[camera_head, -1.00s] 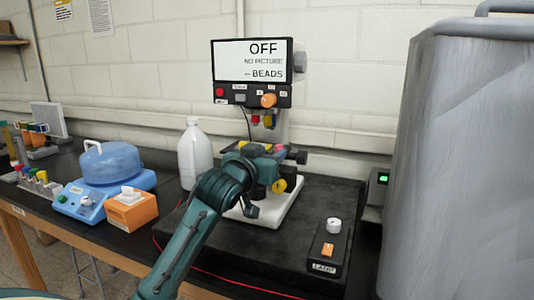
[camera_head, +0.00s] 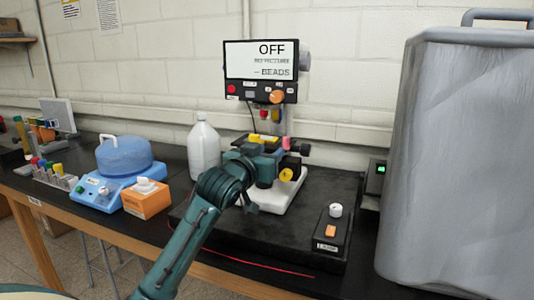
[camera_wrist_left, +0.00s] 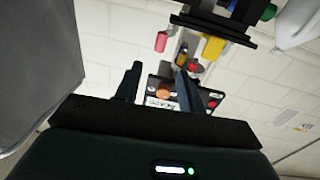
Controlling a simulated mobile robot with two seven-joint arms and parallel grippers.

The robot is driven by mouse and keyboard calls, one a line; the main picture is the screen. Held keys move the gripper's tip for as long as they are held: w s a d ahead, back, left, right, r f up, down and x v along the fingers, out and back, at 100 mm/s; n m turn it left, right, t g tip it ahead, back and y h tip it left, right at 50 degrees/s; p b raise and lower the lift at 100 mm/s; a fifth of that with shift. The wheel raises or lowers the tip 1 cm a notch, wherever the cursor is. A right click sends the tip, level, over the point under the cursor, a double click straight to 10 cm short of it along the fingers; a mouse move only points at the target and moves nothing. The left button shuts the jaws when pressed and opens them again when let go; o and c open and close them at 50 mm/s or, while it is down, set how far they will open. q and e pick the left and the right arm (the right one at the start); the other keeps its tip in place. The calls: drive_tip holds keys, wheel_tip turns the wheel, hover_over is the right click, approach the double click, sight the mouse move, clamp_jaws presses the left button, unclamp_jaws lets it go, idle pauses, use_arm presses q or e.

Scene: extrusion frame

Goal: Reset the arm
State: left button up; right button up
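My left arm (camera_head: 185,240), teal with dark joints, comes up from the bottom of the head view, its bent wrist in front of the microscope. My left gripper (camera_head: 250,205) is partly hidden behind the wrist there. In the left wrist view its two dark fingers (camera_wrist_left: 157,75) stand apart with nothing held between them. The microscope (camera_head: 285,190) has a white base and yellow, pink and dark parts. Its screen (camera_head: 261,60) reads OFF, NO PICTURE, BEADS. My right gripper is in neither view.
The microscope stands on a black slab (camera_head: 310,205). A lamp control box (camera_head: 332,232) is on its right and a white jug (camera_head: 204,147) behind left. A blue-domed device (camera_head: 124,155) and an orange box (camera_head: 146,199) are left. A large grey covered shape (camera_head: 455,160) fills the right.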

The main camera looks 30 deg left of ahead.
use_arm(q)
drive_tip(key=s+d+f+m+g+h, duration=0.1)
drive_tip(key=s+d+f+g, duration=0.3)
drive_tip(key=f, duration=0.7)
drive_tip(key=s+d+f+m+g+h, duration=0.1)
drive_tip(key=s+d+f+g, duration=0.1)
drive_tip(key=s+d+f, duration=0.65)
drive_tip(key=s+d+f+m+g, duration=0.15)
drive_tip(key=s+f+g, duration=0.25)
drive_tip(key=s+f, duration=0.55)
drive_tip(key=s+d+f+g, duration=0.2)
drive_tip(key=s+f+g, duration=0.3)
drive_tip(key=s, duration=0.8)
drive_tip(key=w+d+f+t+h, duration=0.3)
drive_tip(key=w+d+f+t, duration=0.3)
drive_tip(key=f+t, duration=0.1)
drive_tip(key=shift+w+f+m+t+h, duration=0.3)
drive_tip(key=shift+f+m+h, duration=0.15)
drive_tip(key=shift+f, duration=0.35)
